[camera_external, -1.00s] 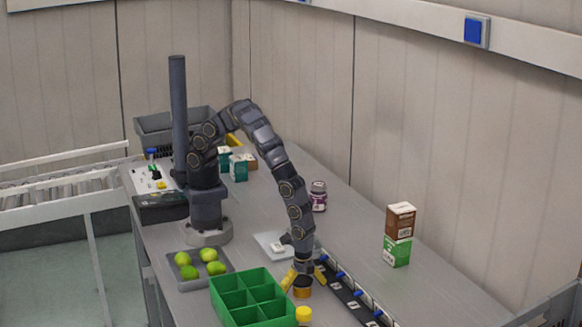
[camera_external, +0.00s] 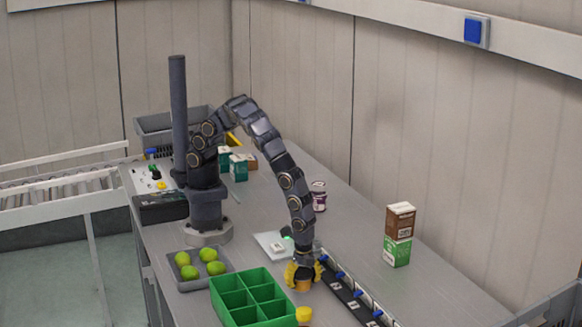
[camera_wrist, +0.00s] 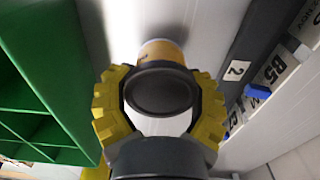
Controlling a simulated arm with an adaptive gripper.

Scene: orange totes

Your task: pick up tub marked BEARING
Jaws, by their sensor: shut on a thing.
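My gripper (camera_external: 303,272) has yellow fingers and points down at the table. It is shut on a small round tub with a dark lid (camera_wrist: 162,90) and a yellow-orange side; the tub also shows under the fingers in the external view (camera_external: 303,286). In the wrist view, the yellow fingers (camera_wrist: 160,104) curve around both sides of the tub. The tub appears to stand upright on the table. Its label is too small and covered to read, so I cannot confirm the word BEARING.
A green divided bin (camera_external: 250,296) stands close on the left, with a yellow-capped item (camera_external: 304,315) at its right corner. A dark numbered rail (camera_external: 345,290) runs close on the right. Stacked cartons (camera_external: 398,235) stand farther right. A grey tray (camera_external: 188,284) holds green fruit.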

